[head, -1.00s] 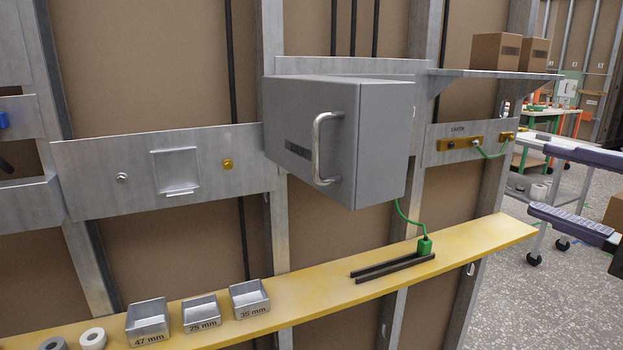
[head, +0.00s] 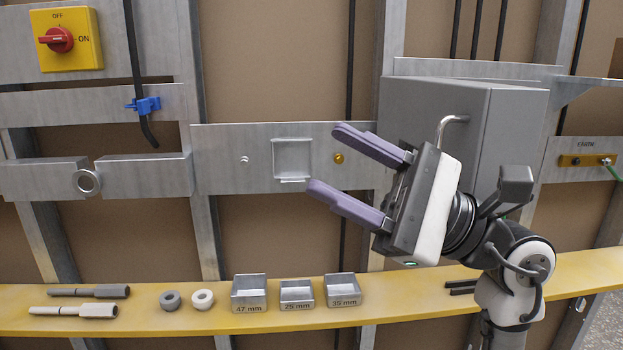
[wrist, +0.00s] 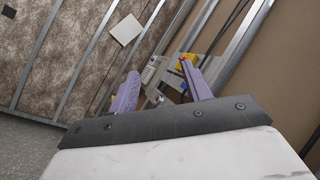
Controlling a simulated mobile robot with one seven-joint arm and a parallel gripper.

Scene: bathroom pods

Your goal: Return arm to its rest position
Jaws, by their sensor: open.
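My gripper (head: 340,170) is in the middle of the head view, with my arm coming up from the lower right. Its two purple fingers are spread wide apart and point left. Nothing is between them. It is in front of the metal rail and the grey box (head: 515,130), hiding part of the box's left side. In the wrist view my gripper (wrist: 160,92) also shows both purple fingers apart with nothing held.
A yellow shelf (head: 130,318) runs along the bottom with several metal trays, two rings and two grey-handled tools. A red rotary switch on a yellow plate (head: 65,40) is at upper left. A blue clip (head: 145,104) holds a black cable. Open space lies left of my gripper.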

